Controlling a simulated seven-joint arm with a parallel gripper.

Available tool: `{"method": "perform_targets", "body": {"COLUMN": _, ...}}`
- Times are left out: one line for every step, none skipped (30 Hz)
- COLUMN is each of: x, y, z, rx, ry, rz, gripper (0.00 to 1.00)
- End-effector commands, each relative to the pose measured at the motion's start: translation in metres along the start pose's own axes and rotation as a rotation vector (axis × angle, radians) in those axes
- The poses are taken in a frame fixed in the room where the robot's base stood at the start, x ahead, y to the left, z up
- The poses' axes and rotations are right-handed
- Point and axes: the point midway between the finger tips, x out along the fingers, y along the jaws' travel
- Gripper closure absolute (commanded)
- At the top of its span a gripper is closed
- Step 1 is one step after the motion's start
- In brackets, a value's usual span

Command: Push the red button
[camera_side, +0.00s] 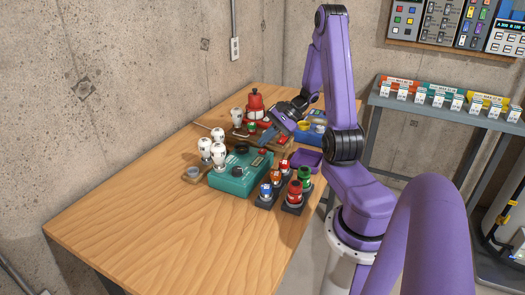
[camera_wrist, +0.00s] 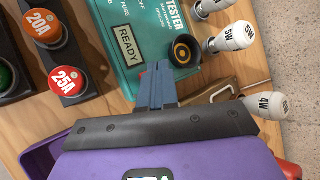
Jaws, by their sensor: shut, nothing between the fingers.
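The teal tester box (camera_side: 238,181) stands on the wooden table and also fills the top of the wrist view (camera_wrist: 108,14). A small red button (camera_side: 262,152) is on its top, towards the back right in the side view. In the wrist view only a sliver of red (camera_wrist: 142,76) shows beside my fingertips; the rest is hidden. My gripper (camera_side: 267,137) is shut and empty, tilted down above the button's end of the box. In the wrist view its fingers (camera_wrist: 158,72) cover the area around the button. I cannot tell whether they touch it.
A black knob (camera_wrist: 185,50) and a READY window (camera_wrist: 129,46) are near the fingers. Fuses such as the orange 20A (camera_wrist: 42,27) and red 25A (camera_wrist: 67,80) stand beside the box. White bulbs (camera_side: 205,149) stand on its other side. The table's front left is clear.

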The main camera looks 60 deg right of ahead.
Motion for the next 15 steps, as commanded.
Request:
{"method": "perform_targets", "body": {"x": 0.0011, "y": 0.0007, "z": -0.0006, "rx": 0.001, "ry": 0.000, "rz": 0.000, "gripper": 1.00}}
{"method": "perform_targets", "body": {"x": 0.0017, "y": 0.0011, "z": -0.0010, "rx": 0.001, "ry": 0.000, "rz": 0.000, "gripper": 1.00}}
{"method": "perform_targets", "body": {"x": 0.0026, "y": 0.0017, "z": -0.0016, "rx": 0.001, "ry": 0.000, "rz": 0.000, "gripper": 1.00}}
{"method": "perform_targets", "body": {"x": 0.0034, "y": 0.0022, "z": -0.0022, "rx": 0.001, "ry": 0.000, "rz": 0.000, "gripper": 1.00}}
{"method": "perform_targets", "body": {"x": 0.0041, "y": 0.0027, "z": -0.0027, "rx": 0.001, "ry": 0.000, "rz": 0.000, "gripper": 1.00}}
{"method": "perform_targets", "body": {"x": 0.0049, "y": 0.0033, "z": -0.0034, "rx": 0.001, "ry": 0.000, "rz": 0.000, "gripper": 1.00}}
{"method": "perform_targets", "body": {"x": 0.0053, "y": 0.0036, "z": -0.0037, "rx": 0.001, "ry": 0.000, "rz": 0.000, "gripper": 1.00}}
{"method": "perform_targets", "body": {"x": 0.0055, "y": 0.0038, "z": -0.0040, "rx": 0.001, "ry": 0.000, "rz": 0.000, "gripper": 1.00}}
{"method": "perform_targets", "body": {"x": 0.0056, "y": 0.0039, "z": -0.0042, "rx": 0.001, "ry": 0.001, "rz": 0.000, "gripper": 1.00}}
{"method": "perform_targets", "body": {"x": 0.0055, "y": 0.0039, "z": -0.0042, "rx": 0.000, "ry": 0.001, "rz": 0.000, "gripper": 1.00}}
{"method": "perform_targets", "body": {"x": 0.0055, "y": 0.0038, "z": -0.0041, "rx": 0.000, "ry": 0.001, "rz": 0.000, "gripper": 1.00}}
{"method": "perform_targets", "body": {"x": 0.0054, "y": 0.0038, "z": -0.0041, "rx": 0.000, "ry": 0.001, "rz": 0.000, "gripper": 1.00}}
{"method": "perform_targets", "body": {"x": 0.0054, "y": 0.0038, "z": -0.0041, "rx": 0.000, "ry": 0.001, "rz": 0.000, "gripper": 1.00}}
{"method": "perform_targets", "body": {"x": 0.0054, "y": 0.0038, "z": -0.0041, "rx": 0.000, "ry": 0.001, "rz": 0.000, "gripper": 1.00}}
{"method": "perform_targets", "body": {"x": 0.0054, "y": 0.0038, "z": -0.0040, "rx": 0.000, "ry": 0.001, "rz": 0.000, "gripper": 1.00}}
